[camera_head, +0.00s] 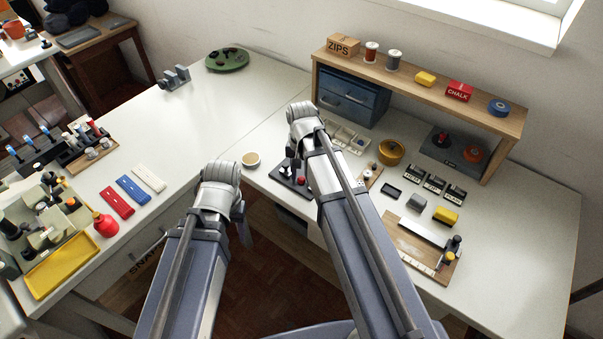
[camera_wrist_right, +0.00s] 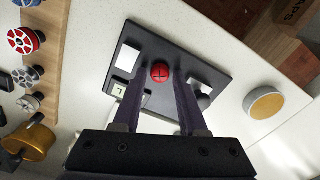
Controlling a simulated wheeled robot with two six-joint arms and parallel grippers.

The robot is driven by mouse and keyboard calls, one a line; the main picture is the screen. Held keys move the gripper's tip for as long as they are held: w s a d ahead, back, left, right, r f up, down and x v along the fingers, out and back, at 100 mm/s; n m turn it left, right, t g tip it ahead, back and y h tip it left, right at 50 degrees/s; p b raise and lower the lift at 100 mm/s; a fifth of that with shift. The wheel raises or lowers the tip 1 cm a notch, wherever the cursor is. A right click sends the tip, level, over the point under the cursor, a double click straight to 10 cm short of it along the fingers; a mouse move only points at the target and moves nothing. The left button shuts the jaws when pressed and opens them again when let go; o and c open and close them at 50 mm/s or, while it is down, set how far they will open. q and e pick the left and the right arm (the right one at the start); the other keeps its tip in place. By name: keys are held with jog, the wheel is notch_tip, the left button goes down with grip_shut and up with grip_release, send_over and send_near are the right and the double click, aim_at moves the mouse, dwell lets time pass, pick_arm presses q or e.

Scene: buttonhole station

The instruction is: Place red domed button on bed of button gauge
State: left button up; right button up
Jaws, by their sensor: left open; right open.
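The red domed button (camera_wrist_right: 160,72), with dark cross lines on top, appears over a dark plate (camera_wrist_right: 212,76); it also shows in the head view (camera_head: 301,181). The plate (camera_head: 280,183) bears pale square pads and a knob and may be the button gauge; I cannot tell for sure. My right gripper (camera_wrist_right: 161,82) is open above the plate, one finger on each side of the button, with no clear contact. In the head view its fingers are partly hidden by my arm. My left gripper (camera_head: 243,228) is open and empty, pointing down in front of the table edge.
A round tub (camera_head: 251,160) stands left of the plate. A gold round tin (camera_head: 391,151) and a compartment tray (camera_head: 347,138) lie to the right. A wooden shelf (camera_head: 420,90) stands behind. The white table between the tub and the green dish (camera_head: 228,60) is clear.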

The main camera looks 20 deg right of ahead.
aim_at(302, 178)
notch_tip(302, 178, up, 12)
jog(key=p, duration=1.2)
jog(key=s+a+n+h, duration=0.1)
jog(key=s+a+n, duration=0.8)
jog(key=s, duration=0.5)
jog(key=shift+s+a+n, duration=0.15)
jog(key=shift+a+n, duration=0.15)
jog(key=shift+a, duration=0.45)
jog(key=shift+d, duration=0.1)
